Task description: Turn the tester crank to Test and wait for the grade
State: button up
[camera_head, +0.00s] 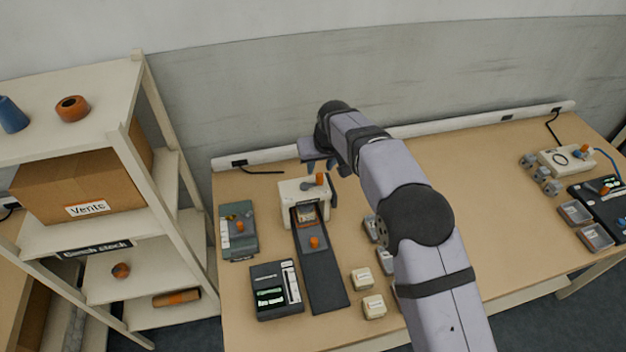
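The likely tester is a cream box (290,191) on the table, with a dark opening at its front and a long dark tray (323,280) running from it. A small orange knob (320,178) shows at the box's top right and looks like the crank handle. A small orange piece (315,242) sits on the dark tray. My gripper (320,167) is above the box, close to the orange knob. I cannot tell whether it touches the knob or how far its fingers are apart. A black unit with lit green displays (270,297) stands left of the tray; its text is too small to read.
A grey-green device (238,228) stands left of the box. Small cream blocks (362,279) and grey trays lie right of the dark tray, partly behind my arm. Shelving (135,195) is at the left. More equipment (567,160) is at the right; the table's middle right is clear.

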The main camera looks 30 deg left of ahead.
aim_at(320, 176)
jog(key=shift+f, duration=0.1)
jog(key=shift+w+a+f+b, duration=0.15)
jog(key=shift+f+b, duration=0.9)
jog(key=shift+f, duration=1.15)
